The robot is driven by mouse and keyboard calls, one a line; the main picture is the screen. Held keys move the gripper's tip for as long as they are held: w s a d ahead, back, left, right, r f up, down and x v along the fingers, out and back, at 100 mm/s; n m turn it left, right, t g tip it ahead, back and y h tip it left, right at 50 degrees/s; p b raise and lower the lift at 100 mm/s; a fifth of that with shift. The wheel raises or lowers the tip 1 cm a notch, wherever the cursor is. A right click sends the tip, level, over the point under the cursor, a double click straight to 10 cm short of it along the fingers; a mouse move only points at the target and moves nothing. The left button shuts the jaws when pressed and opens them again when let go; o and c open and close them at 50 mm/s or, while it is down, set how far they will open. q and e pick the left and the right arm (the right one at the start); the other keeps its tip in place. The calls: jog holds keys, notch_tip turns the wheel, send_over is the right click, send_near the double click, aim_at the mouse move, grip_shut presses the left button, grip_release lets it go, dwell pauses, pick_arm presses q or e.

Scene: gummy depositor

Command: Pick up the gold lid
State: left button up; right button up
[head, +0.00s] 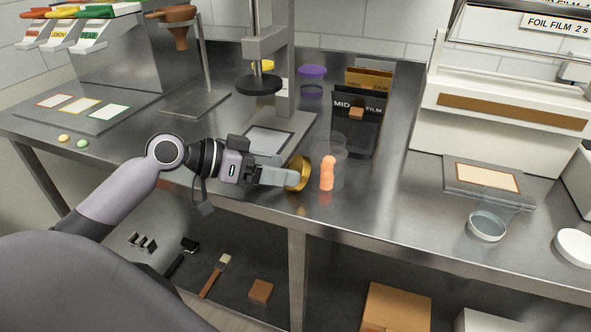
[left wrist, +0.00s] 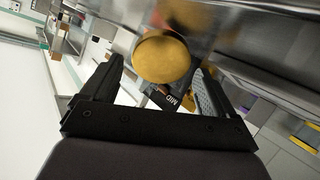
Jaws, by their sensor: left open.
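The gold lid (head: 299,173) is a round gold disc near the front edge of the steel table in the head view. It faces the left wrist camera (left wrist: 162,59) and shows between the two fingers. My left gripper (head: 284,176) is open at the lid's left side, with its fingers reaching toward it. In the left wrist view (left wrist: 160,85) the fingers stand on either side of the lid with gaps showing. I cannot tell what holds the lid up. My right gripper is not in view.
A clear jar (head: 330,142) and an orange gummy figure (head: 327,173) stand just right of the lid. A black film box (head: 356,120) and a press with a round black plate (head: 259,85) stand behind. A clear cup (head: 487,227) lies at the right front.

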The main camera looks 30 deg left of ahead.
aim_at(294, 169)
pick_arm(q)
jog(key=shift+x, duration=2)
jog(key=c, duration=0.8)
jog(key=shift+a, duration=0.1)
jog(key=shift+r, duration=0.1)
notch_tip(294, 169, up, 20)
jog(key=shift+f+p, duration=0.1)
jog(key=shift+p, duration=1.15)
